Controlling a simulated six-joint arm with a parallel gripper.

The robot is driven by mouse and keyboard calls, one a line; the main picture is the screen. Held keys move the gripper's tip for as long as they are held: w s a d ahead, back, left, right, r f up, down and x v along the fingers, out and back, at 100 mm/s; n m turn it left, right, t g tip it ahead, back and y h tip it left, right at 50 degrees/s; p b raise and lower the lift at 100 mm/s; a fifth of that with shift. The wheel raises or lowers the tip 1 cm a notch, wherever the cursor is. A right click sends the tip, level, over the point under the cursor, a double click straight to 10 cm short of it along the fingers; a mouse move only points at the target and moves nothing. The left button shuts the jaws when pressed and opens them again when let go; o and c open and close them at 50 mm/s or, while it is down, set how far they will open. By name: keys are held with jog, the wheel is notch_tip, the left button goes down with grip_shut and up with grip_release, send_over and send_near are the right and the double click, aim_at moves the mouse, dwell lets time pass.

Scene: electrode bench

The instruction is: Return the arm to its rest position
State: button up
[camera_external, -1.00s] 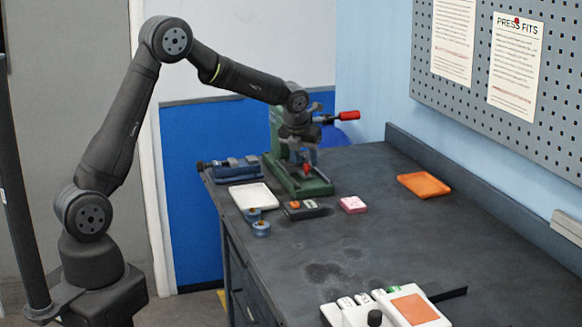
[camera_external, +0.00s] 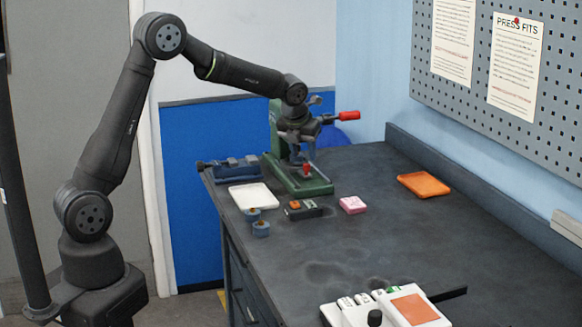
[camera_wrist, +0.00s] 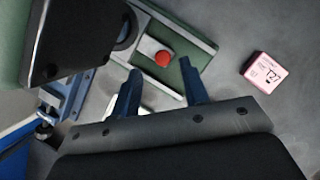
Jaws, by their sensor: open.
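My gripper (camera_external: 303,156) hangs at the end of my arm, in front of the green press (camera_external: 318,186) at the back of the bench. In the wrist view my gripper (camera_wrist: 157,72) shows two dark blue fingers spread apart, with nothing between them. The green press base (camera_wrist: 196,56) lies beyond the fingertips and carries a red knob (camera_wrist: 162,58). I cannot tell the exact gap between gripper and press.
A pink block (camera_external: 353,204), white tray (camera_external: 262,194), small blue cups (camera_external: 261,229), dark block (camera_external: 305,213) and blue vise (camera_external: 232,170) sit nearby. An orange tray (camera_external: 424,185) is farther right. A white console (camera_external: 385,311) stands in front. The bench middle is clear.

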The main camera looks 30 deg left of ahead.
aim_at(304, 165)
jog(key=v, duration=1.4)
jog(key=x, duration=1.8)
jog(key=shift+s, duration=0.1)
jog(key=s+d, duration=0.2)
jog(key=s+d+r, duration=0.1)
jog(key=s+d, duration=0.2)
jog(key=v, duration=1.7)
jog(key=w+a+n+g+h, duration=0.3)
jog(key=w+a+n, duration=0.3)
jog(key=n, duration=1)
jog(key=shift+w+a+f+g+h, duration=0.25)
jog(key=shift+w+f+g+h, duration=0.15)
jog(key=shift+f+g, duration=0.15)
